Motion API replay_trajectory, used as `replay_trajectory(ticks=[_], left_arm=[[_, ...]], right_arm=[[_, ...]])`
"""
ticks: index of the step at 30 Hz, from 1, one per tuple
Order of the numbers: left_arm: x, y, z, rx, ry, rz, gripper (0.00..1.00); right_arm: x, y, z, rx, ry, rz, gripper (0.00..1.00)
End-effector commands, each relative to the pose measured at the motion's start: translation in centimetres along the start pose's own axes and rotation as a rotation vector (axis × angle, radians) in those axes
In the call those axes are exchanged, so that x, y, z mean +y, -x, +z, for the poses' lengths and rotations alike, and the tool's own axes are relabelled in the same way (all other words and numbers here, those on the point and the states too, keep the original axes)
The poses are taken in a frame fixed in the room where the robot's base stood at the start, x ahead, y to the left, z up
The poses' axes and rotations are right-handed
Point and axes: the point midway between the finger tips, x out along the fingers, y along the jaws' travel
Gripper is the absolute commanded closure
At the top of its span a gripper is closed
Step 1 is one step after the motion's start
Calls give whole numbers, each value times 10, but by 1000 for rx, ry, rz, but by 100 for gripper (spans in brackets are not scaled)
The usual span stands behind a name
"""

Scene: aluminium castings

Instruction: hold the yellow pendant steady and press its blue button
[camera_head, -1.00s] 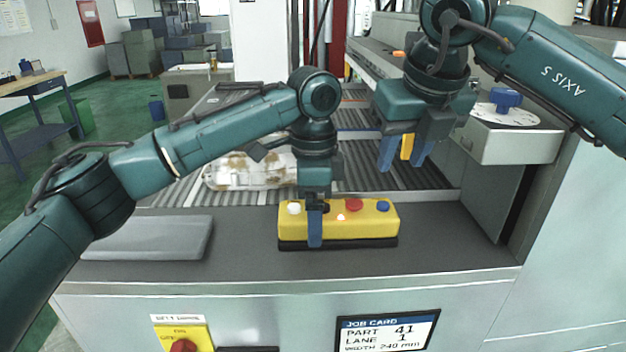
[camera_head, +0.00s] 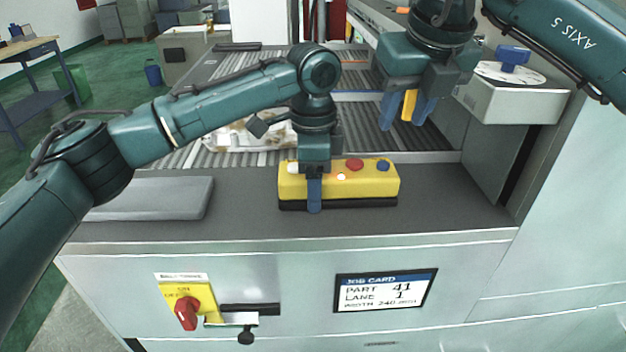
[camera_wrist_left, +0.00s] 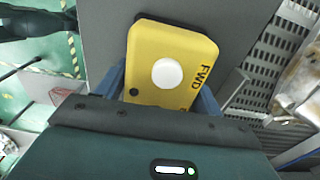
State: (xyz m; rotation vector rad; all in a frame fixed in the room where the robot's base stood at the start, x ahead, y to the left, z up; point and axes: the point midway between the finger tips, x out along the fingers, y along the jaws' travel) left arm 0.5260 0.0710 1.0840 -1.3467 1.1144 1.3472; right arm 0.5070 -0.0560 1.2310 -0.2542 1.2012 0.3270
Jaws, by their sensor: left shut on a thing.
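The yellow pendant (camera_head: 339,182) lies on the dark counter, its long side facing me. On its top are a white button (camera_wrist_left: 168,73), a red button (camera_head: 355,165), a small pale lamp (camera_head: 341,177) and the blue button (camera_head: 383,166) at the right end. My left gripper (camera_head: 314,190) is shut across the pendant's left part, one blue finger down its front face; the far finger is hidden in the head view. My right gripper (camera_head: 406,110) hangs above and behind the pendant's right end, fingers apart. A narrow yellow piece (camera_head: 409,105) shows between them; I cannot tell whether it is gripped.
A grey flat plate (camera_head: 150,197) lies on the counter to the left. A ribbed conveyor with a pale casting (camera_head: 245,136) is behind. A blue knob (camera_head: 513,57) stands on a box at right. A red switch (camera_head: 186,312) and job card (camera_head: 386,292) are on the front panel.

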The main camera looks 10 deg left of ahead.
Motion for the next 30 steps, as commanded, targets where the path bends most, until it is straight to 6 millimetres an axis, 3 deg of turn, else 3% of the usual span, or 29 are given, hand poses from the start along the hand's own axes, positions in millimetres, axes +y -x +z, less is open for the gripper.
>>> replay_trajectory(ticks=[11, 24, 30], left_arm=[[0, 0, 0, 0, 0, -1, 71], [0, 1, 0, 1, 0, -1, 71], [0, 1, 0, 1, 0, -1, 71]], right_arm=[[0, 0, 0, 0, 0, 0, 64], [0, 0, 0, 0, 0, 0, 100], [0, 0, 0, 0, 0, 0, 100]])
